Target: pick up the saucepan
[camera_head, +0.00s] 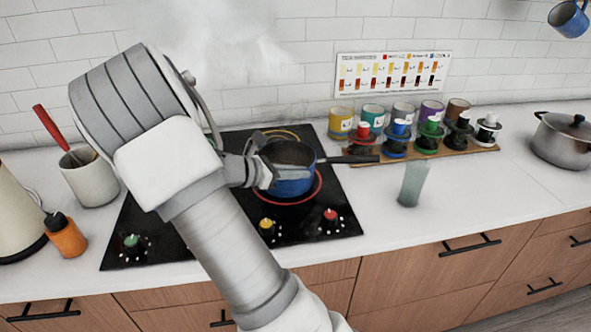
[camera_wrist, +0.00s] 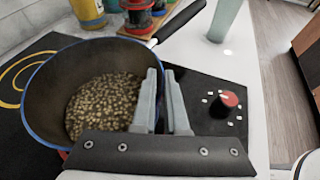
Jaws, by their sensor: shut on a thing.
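The blue saucepan (camera_head: 293,186) is on the black cooktop at a burner with a glowing red ring. Its dark handle points right in the head view. In the wrist view the saucepan (camera_wrist: 40,100) has a dark inside holding many small brownish grains. My gripper (camera_head: 270,172) reaches it from the left. In the wrist view my gripper (camera_wrist: 164,80) is shut on the saucepan's wall near the rim, one finger inside and one outside. The pan's underside is hidden, so I cannot tell whether it touches the cooktop.
The cooktop (camera_head: 150,225) has knobs along its front. Several colored jars stand on a wooden board (camera_head: 365,158) behind the handle. A translucent cup (camera_head: 414,183) stands to the right. A utensil crock (camera_head: 90,180) and an orange bottle (camera_head: 66,238) are left. A steel pot (camera_head: 563,145) stands far right.

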